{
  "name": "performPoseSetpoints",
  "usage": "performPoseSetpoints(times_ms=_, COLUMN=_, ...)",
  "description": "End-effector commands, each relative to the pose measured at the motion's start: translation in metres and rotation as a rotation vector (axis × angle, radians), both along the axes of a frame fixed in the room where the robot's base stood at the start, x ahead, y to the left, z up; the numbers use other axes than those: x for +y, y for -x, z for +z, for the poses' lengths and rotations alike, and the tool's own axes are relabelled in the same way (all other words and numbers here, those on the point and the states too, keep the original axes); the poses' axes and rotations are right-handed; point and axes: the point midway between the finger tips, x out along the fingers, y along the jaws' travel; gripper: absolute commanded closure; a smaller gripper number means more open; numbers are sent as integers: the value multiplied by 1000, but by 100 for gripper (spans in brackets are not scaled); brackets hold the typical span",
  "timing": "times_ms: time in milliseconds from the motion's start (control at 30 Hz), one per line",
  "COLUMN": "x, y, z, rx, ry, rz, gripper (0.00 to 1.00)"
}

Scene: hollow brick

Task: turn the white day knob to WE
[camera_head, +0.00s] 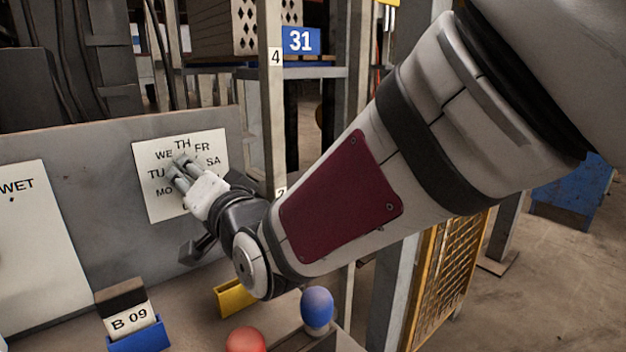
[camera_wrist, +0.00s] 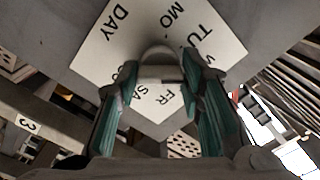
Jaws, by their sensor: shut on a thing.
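The white day dial plate (camera_head: 161,208) is on the grey upright panel in the head view, with day letters MO, TU, WE, TH, FR and SA around its middle. My gripper (camera_head: 179,165) is at the middle of the plate and covers the knob there. In the wrist view the plate (camera_wrist: 101,53) appears turned, with DAY, MO, TU, FR and SA readable and WE mostly hidden. The pale knob (camera_wrist: 157,55) sits between the green-padded fingers of my gripper (camera_wrist: 160,92), which is shut on it. A short dark mark shows near the knob; which day it points to I cannot tell.
A white WET plate (camera_head: 35,240) is at the left of the panel. A shelf post (camera_head: 272,110) stands right of the panel.

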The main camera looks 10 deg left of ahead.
Motion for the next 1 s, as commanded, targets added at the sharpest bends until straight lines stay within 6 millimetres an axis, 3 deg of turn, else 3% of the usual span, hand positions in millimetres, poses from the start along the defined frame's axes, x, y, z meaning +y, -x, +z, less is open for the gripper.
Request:
performPoseSetpoints(times_ms=567, x=0, y=0, z=-1, rx=28, ry=-21, rz=0, gripper=93)
performPoseSetpoints(times_ms=600, x=0, y=0, z=-1, rx=28, ry=-21, rz=0, gripper=63)
performPoseSetpoints(times_ms=700, x=0, y=0, z=-1, rx=28, ry=-20, rz=0, gripper=45)
performPoseSetpoints(times_ms=1000, x=-1, y=1, z=0, rx=26, ry=-22, rz=-1, gripper=45)
